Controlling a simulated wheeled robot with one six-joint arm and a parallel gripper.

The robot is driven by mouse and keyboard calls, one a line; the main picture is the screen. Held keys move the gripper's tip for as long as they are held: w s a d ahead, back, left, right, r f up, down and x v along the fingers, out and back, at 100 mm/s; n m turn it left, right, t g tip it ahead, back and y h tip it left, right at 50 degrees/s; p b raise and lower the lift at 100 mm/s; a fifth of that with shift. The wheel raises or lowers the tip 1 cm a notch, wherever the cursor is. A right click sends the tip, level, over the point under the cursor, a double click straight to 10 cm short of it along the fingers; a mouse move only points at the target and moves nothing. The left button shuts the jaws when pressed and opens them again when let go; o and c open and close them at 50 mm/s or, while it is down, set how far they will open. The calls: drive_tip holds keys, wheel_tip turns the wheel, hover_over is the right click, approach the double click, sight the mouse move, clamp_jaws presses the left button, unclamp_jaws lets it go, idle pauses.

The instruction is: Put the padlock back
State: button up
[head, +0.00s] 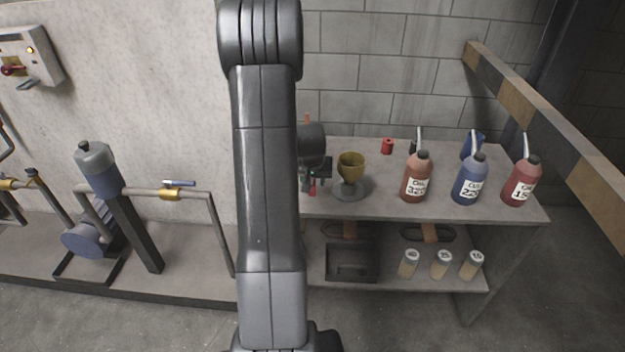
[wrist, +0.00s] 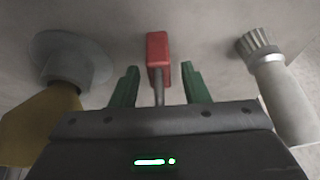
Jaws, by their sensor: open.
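The padlock (wrist: 157,52) has a red body and a grey shackle. In the wrist view it is at upper middle, on the grey shelf top, with its shackle toward my gripper (wrist: 159,82). The two green fingers are open, one on each side of the padlock, with gaps showing on both sides. In the head view my gripper (head: 318,172) is low over the left part of the shelf. A small red piece of the padlock (head: 312,189) shows just below it. My arm hides the area to the left.
A yellow goblet (head: 351,166) on a grey round base stands close right of my gripper. Bottles (head: 417,178) stand farther right; a small red object (head: 387,146) is behind. A pale ribbed-cap cylinder (wrist: 278,85) flanks my gripper in the wrist view. The lower shelf holds a dark tray (head: 352,277) and jars (head: 441,265).

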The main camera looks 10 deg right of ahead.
drive_tip(key=v, duration=1.2)
drive_tip(key=shift+s+p, duration=0.1)
drive_tip(key=shift+p, duration=0.2)
